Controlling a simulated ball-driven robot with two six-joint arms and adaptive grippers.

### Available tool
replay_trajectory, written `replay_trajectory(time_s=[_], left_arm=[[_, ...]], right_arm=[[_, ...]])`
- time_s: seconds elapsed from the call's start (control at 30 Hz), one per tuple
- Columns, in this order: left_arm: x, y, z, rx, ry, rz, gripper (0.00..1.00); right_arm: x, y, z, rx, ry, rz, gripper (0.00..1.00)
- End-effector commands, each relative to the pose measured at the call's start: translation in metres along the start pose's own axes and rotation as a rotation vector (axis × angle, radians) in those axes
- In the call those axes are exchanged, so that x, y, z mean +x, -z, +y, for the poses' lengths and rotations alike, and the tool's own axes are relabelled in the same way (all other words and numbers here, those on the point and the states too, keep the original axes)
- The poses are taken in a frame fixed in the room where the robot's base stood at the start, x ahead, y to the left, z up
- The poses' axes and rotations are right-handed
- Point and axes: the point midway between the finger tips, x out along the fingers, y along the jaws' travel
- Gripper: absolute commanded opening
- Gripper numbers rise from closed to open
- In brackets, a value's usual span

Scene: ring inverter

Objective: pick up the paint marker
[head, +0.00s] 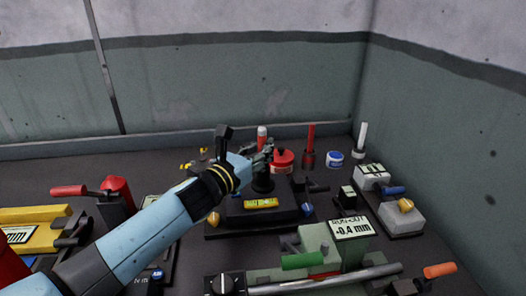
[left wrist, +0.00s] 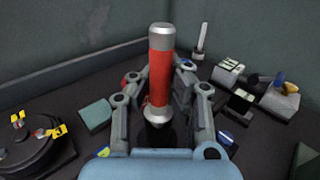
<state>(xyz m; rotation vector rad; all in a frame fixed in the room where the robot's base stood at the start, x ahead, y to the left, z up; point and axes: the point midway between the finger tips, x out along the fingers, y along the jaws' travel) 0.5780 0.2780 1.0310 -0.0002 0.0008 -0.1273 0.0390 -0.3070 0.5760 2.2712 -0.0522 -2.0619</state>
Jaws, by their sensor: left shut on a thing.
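The paint marker (left wrist: 160,70), a red cylinder with a silver top, stands upright between the fingers of my left gripper (left wrist: 160,103) in the left wrist view. In the head view only the top of the marker (head: 262,131) shows above my left gripper (head: 264,155). The gripper is shut on the marker. A dark part shows below the marker's silver lower end. Whether the marker touches anything beneath is hidden. My right gripper is not in view.
A black fixture with a yellow level (head: 261,203) lies below the gripper. A red round container (head: 282,161), a red rod in a dark base (head: 309,147) and a white rod (head: 361,138) stand behind and right. A green gauge block (head: 318,240) and steel shaft (head: 330,281) are in front.

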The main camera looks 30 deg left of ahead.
Motion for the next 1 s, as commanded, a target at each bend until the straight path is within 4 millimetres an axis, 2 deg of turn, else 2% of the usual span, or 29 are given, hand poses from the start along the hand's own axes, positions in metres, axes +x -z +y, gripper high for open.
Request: replay_trajectory(time_s=[0.03, 0.13, 0.5, 0.73, 1.0], left_arm=[[0.0, -0.014, 0.0, 0.002, 0.001, -0.003, 0.0], [0.0, -0.034, 0.0, 0.002, 0.0, -0.002, 0.0], [-0.034, -0.076, -0.072, -0.005, 0.0, -0.001, 0.0], [-0.047, -0.09, -0.098, -0.003, 0.0, 0.0, 0.0], [-0.05, -0.094, -0.106, 0.0, 0.0, 0.0, 0.0]], right_arm=[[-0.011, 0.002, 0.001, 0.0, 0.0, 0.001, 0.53], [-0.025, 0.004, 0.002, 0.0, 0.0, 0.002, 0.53], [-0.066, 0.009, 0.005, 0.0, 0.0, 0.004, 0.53], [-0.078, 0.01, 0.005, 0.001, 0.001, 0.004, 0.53], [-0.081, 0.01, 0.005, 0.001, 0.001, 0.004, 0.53]])
